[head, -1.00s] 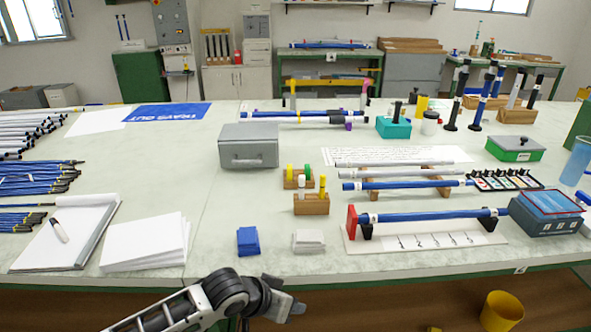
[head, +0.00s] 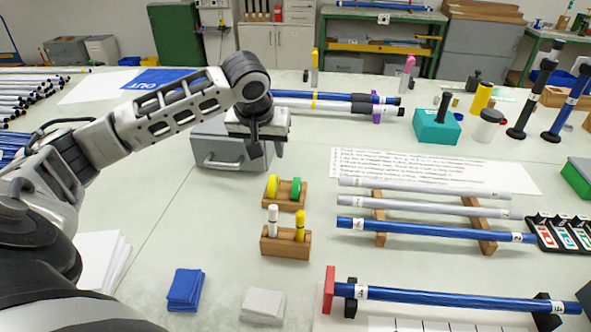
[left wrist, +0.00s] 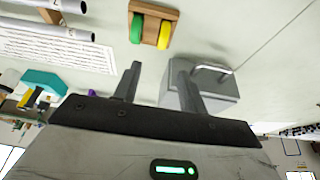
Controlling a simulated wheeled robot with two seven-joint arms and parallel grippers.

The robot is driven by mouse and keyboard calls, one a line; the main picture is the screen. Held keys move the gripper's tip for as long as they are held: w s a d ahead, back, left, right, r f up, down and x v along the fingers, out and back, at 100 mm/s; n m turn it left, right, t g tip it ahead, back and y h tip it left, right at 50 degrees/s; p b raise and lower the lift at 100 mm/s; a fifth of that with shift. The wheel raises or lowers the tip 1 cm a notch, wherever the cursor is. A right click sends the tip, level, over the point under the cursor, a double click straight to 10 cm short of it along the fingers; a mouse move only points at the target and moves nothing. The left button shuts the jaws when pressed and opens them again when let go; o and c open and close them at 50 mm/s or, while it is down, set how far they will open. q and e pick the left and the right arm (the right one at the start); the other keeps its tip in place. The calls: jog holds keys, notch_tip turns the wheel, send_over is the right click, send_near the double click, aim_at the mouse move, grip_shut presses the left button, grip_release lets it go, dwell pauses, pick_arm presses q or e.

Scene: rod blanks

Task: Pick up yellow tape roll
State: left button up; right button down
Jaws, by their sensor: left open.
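The yellow tape roll (head: 272,186) stands upright on a small wooden holder (head: 285,201), to the left of a green tape roll (head: 296,188). In the left wrist view the yellow roll (left wrist: 164,34) is on the right of the green one (left wrist: 137,28). My left gripper (head: 266,152) is open and empty, above the table just behind and above the holder, in front of the grey metal box. In the left wrist view its two fingers (left wrist: 157,75) are spread apart, with the rolls beyond them. My right gripper is in neither view.
A grey metal box (head: 218,158) with a handle is close behind the left gripper. A wooden block with white and yellow markers (head: 286,242) stands in front of the holder. A rack with blue and grey rods (head: 430,229) lies to the right.

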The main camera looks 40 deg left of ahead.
pick_arm(q)
send_over(273, 178)
jog(key=s+d, duration=0.1)
jog(key=s, duration=0.1)
notch_tip(273, 178, down, 8)
jog(key=shift+w+f, duration=0.1)
jog(key=shift+f, duration=0.15)
jog(key=shift+x, duration=3)
grip_shut()
